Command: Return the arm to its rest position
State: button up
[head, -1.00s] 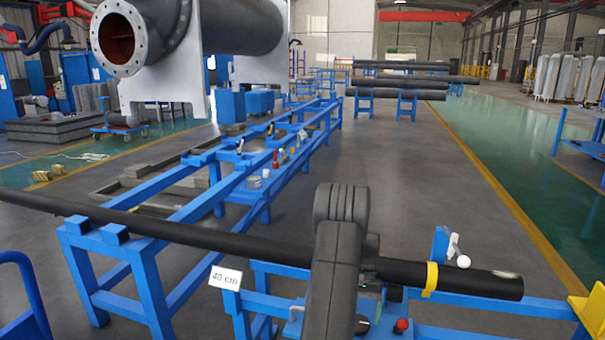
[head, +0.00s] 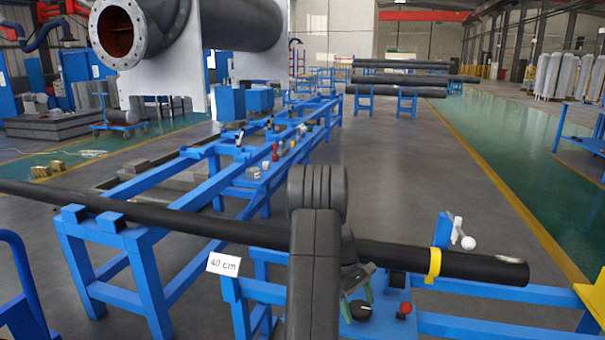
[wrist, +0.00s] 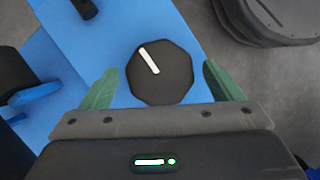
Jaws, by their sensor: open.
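My arm (head: 316,250) rises in the middle foreground of the head view, in front of the long dark pipe. My gripper (head: 357,292) shows just right of it, low over a blue panel, with green fingers apart. In the wrist view my gripper (wrist: 163,80) is open, with one green finger on each side of a black knob (wrist: 160,78) bearing a white line. The knob also shows in the head view (head: 361,311).
The long dark pipe (head: 210,227) with a yellow band (head: 434,265) crosses behind my arm on blue stands. A red knob (head: 404,310) sits right of the black one. A "40 cm" sign (head: 223,265) stands left. A large flanged shell (head: 238,25) is at upper left.

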jog(key=shift+f+n+t+b, duration=0.25)
jog(key=shift+n+t+b, duration=0.15)
jog(key=shift+n+b, duration=0.5)
jog(key=shift+h, duration=0.3)
jog(key=p+v, duration=0.2)
jog(key=v, duration=0.4)
jog(key=shift+r, duration=0.4)
jog(key=shift+a, duration=0.1)
